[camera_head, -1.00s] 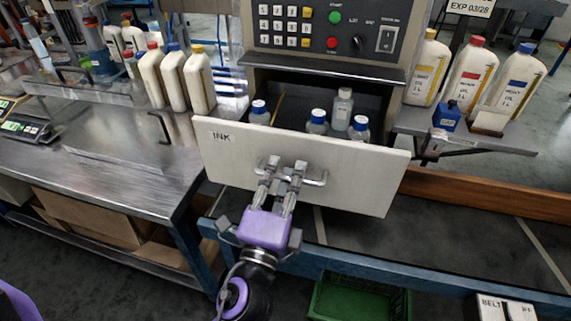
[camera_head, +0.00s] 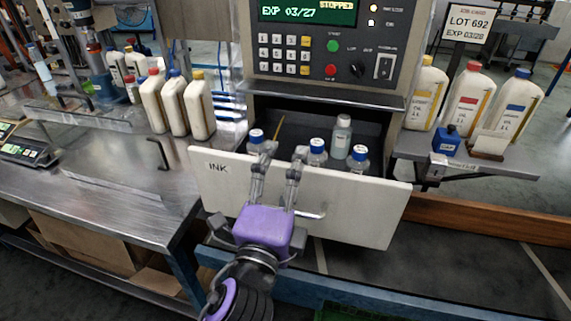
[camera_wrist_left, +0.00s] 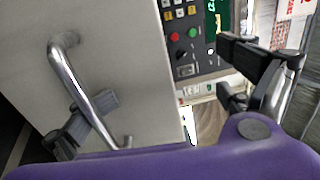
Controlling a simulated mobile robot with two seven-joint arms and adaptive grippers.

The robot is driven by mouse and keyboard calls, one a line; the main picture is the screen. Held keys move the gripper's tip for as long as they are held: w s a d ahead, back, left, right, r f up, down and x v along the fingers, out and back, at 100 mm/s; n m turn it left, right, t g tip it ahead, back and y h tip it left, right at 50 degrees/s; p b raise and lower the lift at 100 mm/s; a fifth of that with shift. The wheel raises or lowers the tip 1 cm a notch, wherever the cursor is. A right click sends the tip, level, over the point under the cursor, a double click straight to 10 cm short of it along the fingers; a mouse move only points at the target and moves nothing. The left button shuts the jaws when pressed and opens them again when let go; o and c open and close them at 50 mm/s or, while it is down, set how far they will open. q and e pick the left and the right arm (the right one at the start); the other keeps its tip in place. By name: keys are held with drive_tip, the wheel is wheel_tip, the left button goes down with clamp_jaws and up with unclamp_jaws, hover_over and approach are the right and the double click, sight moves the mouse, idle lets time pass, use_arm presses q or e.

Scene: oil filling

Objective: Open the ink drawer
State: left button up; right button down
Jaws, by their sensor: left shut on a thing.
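The ink drawer (camera_head: 355,212) has a pale front panel marked INK and is pulled open below the machine's control panel. Its metal handle (camera_head: 316,215) is partly hidden by my left gripper (camera_head: 277,158), and also shows in the left wrist view (camera_wrist_left: 72,78). The fingertips reach up near the panel's top edge. In the left wrist view one finger crosses the handle and the other stands clear to the right. My right gripper is not in view.
Several bottles with blue or white caps, such as one clear bottle (camera_head: 341,137), stand inside the drawer. White oil bottles (camera_head: 467,97) stand on a right shelf with a small blue box (camera_head: 446,141). More bottles (camera_head: 172,103) stand on the left metal bench (camera_head: 110,180).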

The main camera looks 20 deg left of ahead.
use_arm(q)
drive_tip(key=shift+s+r, duration=0.3)
drive_tip(key=shift+r, duration=0.45)
drive_tip(key=shift+c, duration=0.6)
drive_tip(key=shift+s+f, duration=0.55)
drive_tip(key=shift+s, duration=0.1)
drive_tip(key=c, duration=0.5)
drive_tip(key=shift+o, duration=0.7)
drive_tip(key=shift+s+f, duration=0.2)
drive_tip(key=shift+s, duration=3)
drive_tip(key=c, duration=1)
drive_tip(key=shift+s+f, duration=0.45)
drive_tip(key=shift+s, duration=0.3)
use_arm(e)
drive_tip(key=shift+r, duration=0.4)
use_arm(q)
drive_tip(key=shift+w, duration=0.1)
